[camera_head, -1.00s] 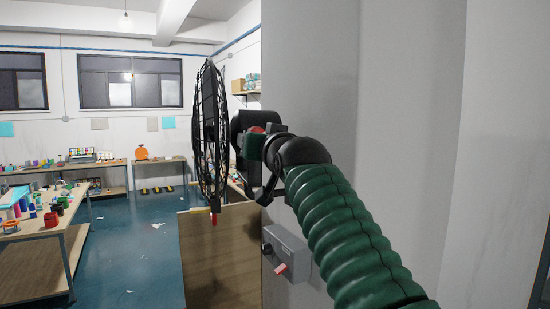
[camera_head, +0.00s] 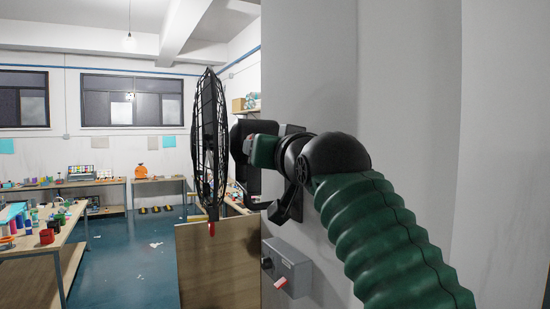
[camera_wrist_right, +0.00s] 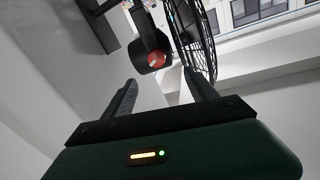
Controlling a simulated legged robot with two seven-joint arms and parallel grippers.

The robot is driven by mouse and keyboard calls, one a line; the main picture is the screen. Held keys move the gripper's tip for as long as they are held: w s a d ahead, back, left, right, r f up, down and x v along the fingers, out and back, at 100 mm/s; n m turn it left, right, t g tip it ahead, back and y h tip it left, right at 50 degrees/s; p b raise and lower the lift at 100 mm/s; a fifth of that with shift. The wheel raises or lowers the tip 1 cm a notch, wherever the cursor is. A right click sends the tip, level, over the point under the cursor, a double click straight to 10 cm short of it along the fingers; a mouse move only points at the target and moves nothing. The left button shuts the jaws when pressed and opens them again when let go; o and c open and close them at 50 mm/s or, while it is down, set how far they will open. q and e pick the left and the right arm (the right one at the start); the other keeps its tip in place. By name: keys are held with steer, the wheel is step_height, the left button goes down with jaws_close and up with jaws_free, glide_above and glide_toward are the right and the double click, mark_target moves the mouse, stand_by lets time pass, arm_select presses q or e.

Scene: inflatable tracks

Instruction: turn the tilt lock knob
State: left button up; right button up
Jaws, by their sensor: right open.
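A black caged fan (camera_head: 211,150) stands edge-on beside the wall in the head view, with its dark motor housing (camera_head: 238,140) on the right side. In the right wrist view the fan cage (camera_wrist_right: 195,35) is at the upper middle. The knob (camera_wrist_right: 157,60) has a red face and sits on a dark round body beside the cage. My right gripper (camera_wrist_right: 160,90) is open, its two black fingers pointing towards the knob, which appears beyond the tips, between them. In the head view my right gripper (camera_head: 263,151) is next to the housing and the knob is hidden. My left gripper is not in view.
A grey switch box (camera_head: 288,268) with a red lever is on the wall below. A wooden panel (camera_head: 215,262) stands under the fan. Workbenches (camera_head: 40,255) with many small items are at the left. Blue floor (camera_head: 135,270) lies open between.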

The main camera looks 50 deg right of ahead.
steer(key=v, duration=0.2)
steer(key=shift+s+b, duration=0.4)
steer(key=shift+s, duration=0.1)
steer(key=shift+w+a, duration=0.1)
